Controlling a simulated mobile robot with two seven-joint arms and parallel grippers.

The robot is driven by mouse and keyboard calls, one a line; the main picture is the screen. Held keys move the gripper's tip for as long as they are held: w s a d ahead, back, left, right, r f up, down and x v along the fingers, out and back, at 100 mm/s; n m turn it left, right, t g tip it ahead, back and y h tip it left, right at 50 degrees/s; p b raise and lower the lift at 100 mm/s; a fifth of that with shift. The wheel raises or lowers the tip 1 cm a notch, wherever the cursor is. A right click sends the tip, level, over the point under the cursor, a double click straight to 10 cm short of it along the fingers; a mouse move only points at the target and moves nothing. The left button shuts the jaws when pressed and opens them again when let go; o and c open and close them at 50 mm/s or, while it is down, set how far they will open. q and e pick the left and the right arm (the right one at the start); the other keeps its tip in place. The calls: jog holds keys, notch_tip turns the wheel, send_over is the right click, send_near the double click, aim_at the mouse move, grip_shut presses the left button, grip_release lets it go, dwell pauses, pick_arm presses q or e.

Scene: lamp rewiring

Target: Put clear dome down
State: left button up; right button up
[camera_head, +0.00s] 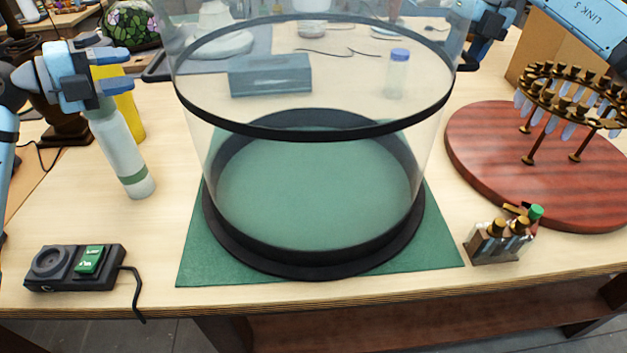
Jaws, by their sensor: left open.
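The clear dome (320,182) is a large see-through cylinder with a black band around it and a dark handle on each side. Its wall reaches down to a black ring (315,262) on a green mat (200,262); I cannot tell whether a small gap remains there. Its top is out of the picture. My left gripper (124,70) is open, its blue fingers pointing right, a little left of the left handle (156,74) and apart from it. My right gripper (490,27) is at the upper right, close to the right handle (466,66); its fingers are partly hidden.
A black device with a green switch (88,260) lies at the front left. At right are a round wooden board (470,140), a brass crystal ring (570,100) and small bottles (500,238). A blue-capped bottle (397,75) shows through the dome.

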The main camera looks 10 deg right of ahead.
jog(key=shift+r, duration=0.3)
pick_arm(q)
jog(key=v, duration=0.6)
jog(key=shift+a, duration=0.25)
pick_arm(e)
notch_tip(320, 180, up, 11)
jog(key=d, duration=0.2)
pick_arm(q)
jog(key=shift+s, duration=0.25)
pick_arm(e)
jog(key=shift+s, duration=0.15)
